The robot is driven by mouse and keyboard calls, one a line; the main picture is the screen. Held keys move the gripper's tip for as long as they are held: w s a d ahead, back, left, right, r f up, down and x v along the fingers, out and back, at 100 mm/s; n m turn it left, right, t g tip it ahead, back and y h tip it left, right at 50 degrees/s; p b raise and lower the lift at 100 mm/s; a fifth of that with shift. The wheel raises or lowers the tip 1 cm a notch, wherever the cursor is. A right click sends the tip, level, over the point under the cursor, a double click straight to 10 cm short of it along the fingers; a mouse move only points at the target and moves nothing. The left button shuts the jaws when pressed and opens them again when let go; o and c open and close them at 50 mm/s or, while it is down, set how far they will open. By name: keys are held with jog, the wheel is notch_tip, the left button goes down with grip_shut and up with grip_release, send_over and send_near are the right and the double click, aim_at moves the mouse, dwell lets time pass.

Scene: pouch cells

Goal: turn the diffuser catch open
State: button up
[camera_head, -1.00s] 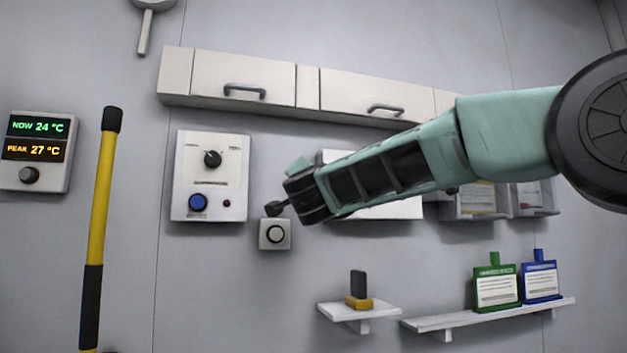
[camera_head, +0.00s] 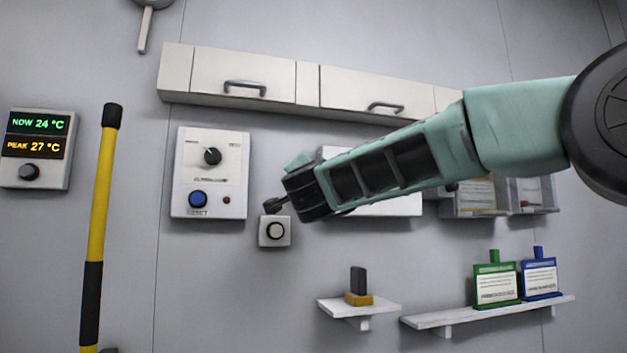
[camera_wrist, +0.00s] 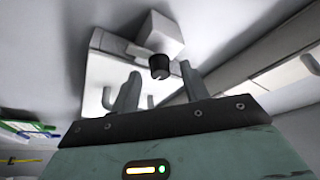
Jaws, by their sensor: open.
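In the wrist view my gripper (camera_wrist: 161,76) has its two grey-green fingers apart. A short black knob (camera_wrist: 159,66) shows between the fingertips, in front of a white block (camera_wrist: 160,36); it may be the diffuser catch, but I cannot be sure. No grip on it shows, and I cannot tell how far ahead of the tips it is. In the head view my gripper (camera_head: 287,185) reaches left across the wall. A small dark piece (camera_head: 275,205) shows at its lower left; I cannot tell whether it is a finger or a wall part. My arm partly hides a white panel (camera_head: 395,207).
A control box (camera_head: 233,170) with a black dial and blue button is left of my gripper. A small button box (camera_head: 264,241) sits just below. Cupboards (camera_head: 245,70) run above; a small shelf (camera_head: 335,309) and a yellow pole (camera_head: 101,190) stand clear.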

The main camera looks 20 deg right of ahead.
jog(key=b+v, duration=0.4)
jog(key=v, duration=1.2)
jog(key=shift+f, duration=0.15)
jog(key=shift+s, duration=0.1)
jog(key=s+a+f+n+g+y, duration=0.35)
jog(key=a+f+n+y, duration=0.4)
jog(key=f, duration=0.45)
jog(key=s+a+f+n+g+y, duration=0.2)
jog(key=a+f+n+g+y, duration=0.45)
jog(key=f, duration=0.55)
jog(key=s+d+f+n+g+h, duration=0.1)
jog(key=s+f+n+g, duration=0.15)
jog(key=s+f, duration=0.35)
jog(key=s+d+f+n+g+h, duration=0.1)
jog(key=s+f+n+g, duration=0.2)
jog(key=f, duration=0.5)
jog(key=s+d+f+n+g+h, duration=0.1)
jog(key=s+d+f+g+h, duration=0.3)
jog(key=s+d+f, duration=0.5)
jog(key=s+d+h, duration=0.1)
jog(key=s+d, duration=0.1)
jog(key=s, duration=0.1)
jog(key=shift+f+p, duration=0.2)
jog(key=shift+p, duration=0.15)
